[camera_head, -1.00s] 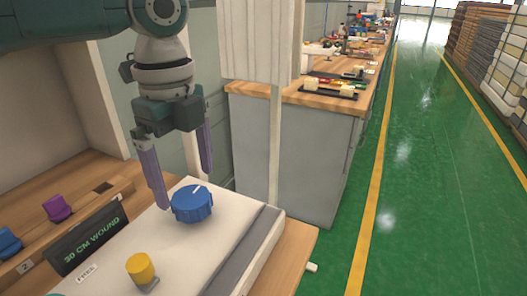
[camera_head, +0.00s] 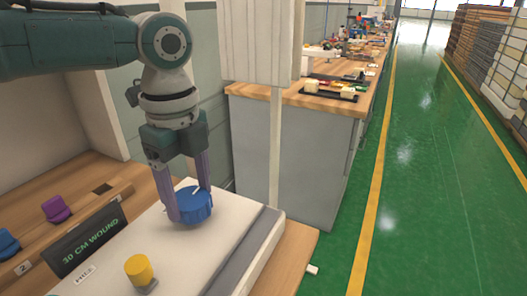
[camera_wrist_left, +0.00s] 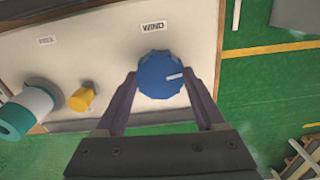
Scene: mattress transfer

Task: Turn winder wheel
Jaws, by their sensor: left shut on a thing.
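The winder wheel is a blue ribbed knob (camera_head: 196,206) with a white pointer line, on top of a white panel (camera_head: 236,214). My left gripper (camera_head: 191,212) comes down from above with its purple fingers on either side of the knob, shut on it. In the left wrist view the knob (camera_wrist_left: 161,76) sits between the two fingertips, below a label reading "WIND", its white line pointing right. A dark sign (camera_head: 88,242) reads "30 CM WOUND". My right gripper is not in view.
A yellow knob (camera_head: 139,268) stands on the panel near the front. A teal and white cylinder (camera_wrist_left: 28,110) shows beyond it in the wrist view. Purple (camera_head: 56,208) and blue (camera_head: 8,242) pieces sit in a wooden rack at left. Green floor is clear at right.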

